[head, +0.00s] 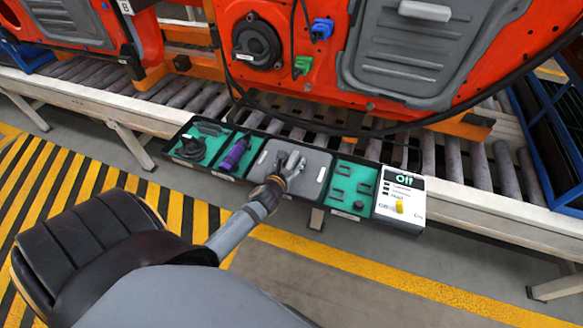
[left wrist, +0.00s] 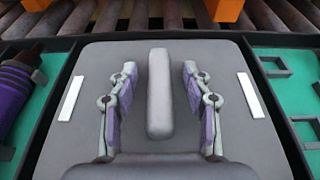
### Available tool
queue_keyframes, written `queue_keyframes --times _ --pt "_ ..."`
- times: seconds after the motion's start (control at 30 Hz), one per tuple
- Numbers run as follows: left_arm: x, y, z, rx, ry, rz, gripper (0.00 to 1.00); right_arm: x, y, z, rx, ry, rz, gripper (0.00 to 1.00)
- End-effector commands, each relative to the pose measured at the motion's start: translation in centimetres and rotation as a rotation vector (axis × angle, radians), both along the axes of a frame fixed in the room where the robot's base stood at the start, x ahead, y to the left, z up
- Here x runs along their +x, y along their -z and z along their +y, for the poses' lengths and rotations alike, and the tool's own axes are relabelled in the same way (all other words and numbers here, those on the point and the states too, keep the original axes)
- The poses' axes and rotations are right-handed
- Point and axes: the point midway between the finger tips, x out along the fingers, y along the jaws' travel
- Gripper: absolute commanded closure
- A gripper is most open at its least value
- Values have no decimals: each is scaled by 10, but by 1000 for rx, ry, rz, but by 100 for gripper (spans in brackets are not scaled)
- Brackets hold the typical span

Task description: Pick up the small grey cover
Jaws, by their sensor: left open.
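The small grey cover (head: 312,172) lies flat in a middle compartment of the dark parts tray. In the left wrist view the cover (left wrist: 235,65) has a long raised grey bar (left wrist: 160,95) down its middle and a white strip near each side. My left gripper (head: 293,160) is over the cover. In the left wrist view its open fingers (left wrist: 160,88) stand on both sides of the bar, with a gap on each side. Whether the fingertips touch the cover's surface cannot be told. My right gripper is not in view.
The tray also holds a black round part (head: 190,149), a purple part (head: 235,153) and black clips (head: 363,188). A white box (head: 400,200) reading "Off" with a yellow knob stands right of it. Behind are the roller conveyor (head: 455,160) and a red door (head: 290,70) with hanging cables.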

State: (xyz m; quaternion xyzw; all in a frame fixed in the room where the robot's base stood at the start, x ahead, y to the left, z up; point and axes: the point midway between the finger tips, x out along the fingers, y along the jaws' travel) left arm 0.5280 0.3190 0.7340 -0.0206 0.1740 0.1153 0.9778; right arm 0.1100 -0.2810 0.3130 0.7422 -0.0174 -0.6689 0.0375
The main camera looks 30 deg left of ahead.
Motion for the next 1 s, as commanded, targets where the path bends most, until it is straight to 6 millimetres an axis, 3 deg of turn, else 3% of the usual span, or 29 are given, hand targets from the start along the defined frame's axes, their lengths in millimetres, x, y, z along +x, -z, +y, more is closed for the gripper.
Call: queue_keyframes --times 0.13,0.5,0.87,1.0 --pt "0 0 0 0 0 0 51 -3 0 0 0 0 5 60" --pt "0 0 0 0 0 0 100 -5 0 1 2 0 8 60" --pt "0 -3 0 0 0 -1 100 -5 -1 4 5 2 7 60" --pt "0 -26 0 2 1 -4 100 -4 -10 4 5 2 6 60"
